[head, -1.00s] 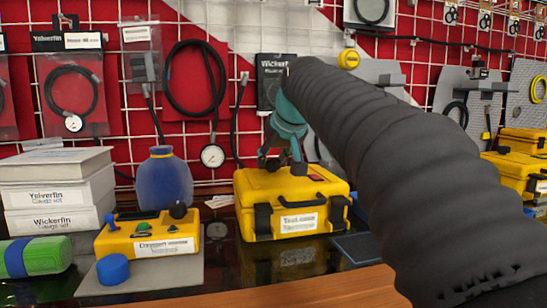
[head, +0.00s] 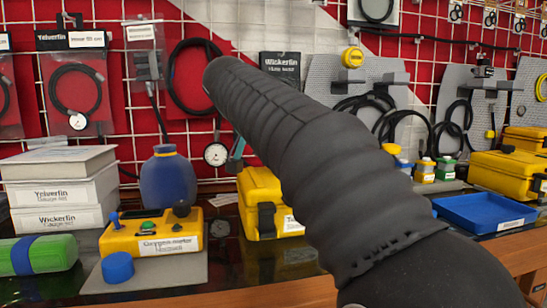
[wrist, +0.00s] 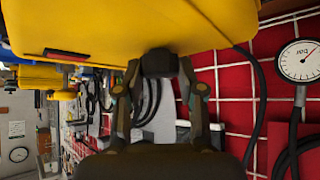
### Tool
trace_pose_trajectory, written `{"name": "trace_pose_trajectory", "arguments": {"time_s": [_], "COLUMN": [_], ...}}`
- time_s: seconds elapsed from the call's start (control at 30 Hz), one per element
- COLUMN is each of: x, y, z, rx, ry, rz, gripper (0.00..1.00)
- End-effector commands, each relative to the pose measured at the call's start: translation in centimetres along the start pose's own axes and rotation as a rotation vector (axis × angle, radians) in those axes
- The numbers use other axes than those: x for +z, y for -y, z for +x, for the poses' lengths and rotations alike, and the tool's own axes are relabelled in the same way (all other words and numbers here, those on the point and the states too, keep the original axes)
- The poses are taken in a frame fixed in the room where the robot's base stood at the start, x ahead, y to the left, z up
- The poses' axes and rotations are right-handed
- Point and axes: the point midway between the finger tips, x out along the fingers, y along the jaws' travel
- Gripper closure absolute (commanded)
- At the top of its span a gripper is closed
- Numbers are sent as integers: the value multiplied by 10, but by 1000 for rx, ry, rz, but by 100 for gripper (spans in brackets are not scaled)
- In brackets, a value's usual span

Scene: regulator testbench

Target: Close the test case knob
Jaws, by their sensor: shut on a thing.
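The yellow test case (head: 262,187) stands on the bench in the head view, its right part hidden behind my arm. In the wrist view its yellow body (wrist: 90,28) fills the top of the picture. A black knob (wrist: 159,62) sits at the edge of that yellow body. My gripper (wrist: 158,76) has one finger on each side of the knob and is shut on it. In the head view my gripper is hidden by my dark arm; only a bit of teal wrist shows beside the case.
A yellow meter box (head: 150,235) with small knobs and a blue bottle (head: 166,180) stand left of the case. A blue tray (head: 484,212) lies at the right. Gauges and cables hang on the red wall behind; a dial gauge (wrist: 299,61) shows in the wrist view.

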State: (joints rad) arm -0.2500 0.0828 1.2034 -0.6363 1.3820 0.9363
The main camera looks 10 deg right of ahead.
Motion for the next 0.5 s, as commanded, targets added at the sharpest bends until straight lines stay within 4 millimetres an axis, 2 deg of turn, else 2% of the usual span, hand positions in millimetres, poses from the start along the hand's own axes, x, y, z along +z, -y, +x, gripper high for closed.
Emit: {"name": "trace_pose_trajectory", "arguments": {"time_s": [0.5], "x": [2], "y": [1], "z": [1], "rx": [60], "ry": [5], "rz": [58], "gripper": [96]}}
